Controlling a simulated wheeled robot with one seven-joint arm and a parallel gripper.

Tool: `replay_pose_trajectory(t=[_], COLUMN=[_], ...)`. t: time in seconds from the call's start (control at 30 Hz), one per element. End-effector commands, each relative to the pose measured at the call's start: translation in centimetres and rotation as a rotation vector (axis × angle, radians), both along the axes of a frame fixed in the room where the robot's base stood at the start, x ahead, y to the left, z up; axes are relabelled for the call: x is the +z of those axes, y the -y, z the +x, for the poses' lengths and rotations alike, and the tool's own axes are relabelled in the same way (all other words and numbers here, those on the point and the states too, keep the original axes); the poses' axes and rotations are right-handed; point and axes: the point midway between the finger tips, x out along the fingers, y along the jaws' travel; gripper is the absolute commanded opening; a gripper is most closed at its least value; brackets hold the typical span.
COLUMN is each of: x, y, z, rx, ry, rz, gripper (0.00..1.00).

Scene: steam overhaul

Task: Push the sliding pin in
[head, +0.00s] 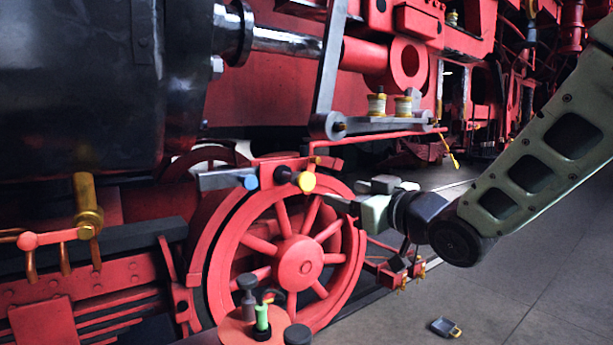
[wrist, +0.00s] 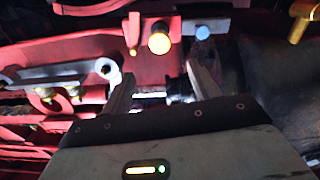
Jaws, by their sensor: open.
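A dark pin with a yellow round end (head: 307,181) sticks out of the red frame above the spoked wheel; the yellow end also shows in the wrist view (wrist: 159,43). Left of it in the head view, a grey bar (head: 220,180) carries a blue round end (head: 250,182), which shows right of the yellow one in the wrist view (wrist: 203,33). I cannot tell for sure which is the sliding pin. My gripper (head: 349,193) is open and empty, right of the yellow end and apart from it. In the wrist view both fingers (wrist: 160,78) lie below the yellow end.
The red spoked wheel (head: 298,262) stands below the pins. A grey rod (head: 328,75) and linkage hang above. A round red stand (head: 237,330) with a green-and-dark item is at the front.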

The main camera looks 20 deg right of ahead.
Motion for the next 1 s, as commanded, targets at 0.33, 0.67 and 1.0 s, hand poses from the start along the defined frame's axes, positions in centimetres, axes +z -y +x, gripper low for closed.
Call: replay_pose_trajectory(t=[0.33,0.67,1.0], x=[0.8,0.5,0.1], y=[-0.4,-0.9,-2.9], z=[1.5,2.5,9.0], rx=[0.014,0.0,-0.003], ry=[-0.003,-0.008,-0.003], rz=[0.013,0.003,0.001], gripper=[0.61,0.61,0.61])
